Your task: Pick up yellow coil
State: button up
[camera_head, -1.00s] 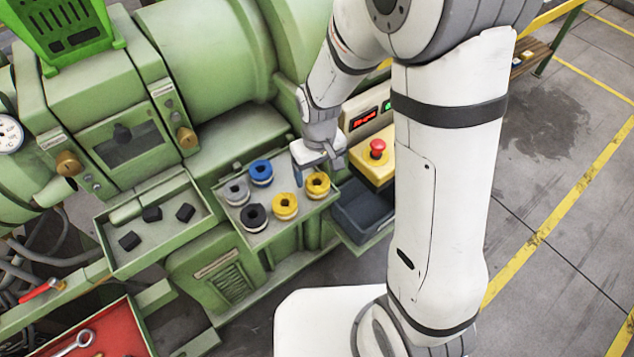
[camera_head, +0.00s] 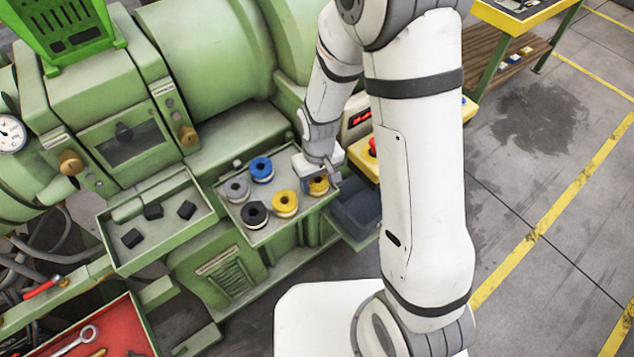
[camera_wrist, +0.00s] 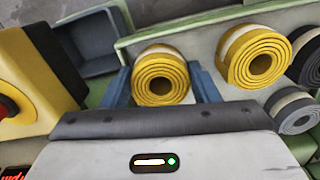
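Two yellow coils stand on the green tray (camera_head: 262,238). The right yellow coil (camera_head: 318,186) is partly hidden by my gripper (camera_head: 328,172). In the wrist view this yellow coil (camera_wrist: 160,76) lies between the two blue-grey fingers of my gripper (camera_wrist: 163,88). The fingers are apart, with a narrow gap visible beside the coil; I cannot tell whether they touch it. The other yellow coil (camera_head: 285,203) stands to its left in the head view, and it shows to the right in the wrist view (camera_wrist: 258,58), outside the fingers.
A blue coil (camera_head: 261,170), a grey coil (camera_head: 236,190) and a black coil (camera_head: 254,214) share the tray. A dark bin (camera_head: 357,212) stands right of the tray. A yellow control box with a red button (camera_head: 372,147) is close to my gripper.

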jog(key=c, duration=0.5)
jog(key=shift+r, duration=0.15)
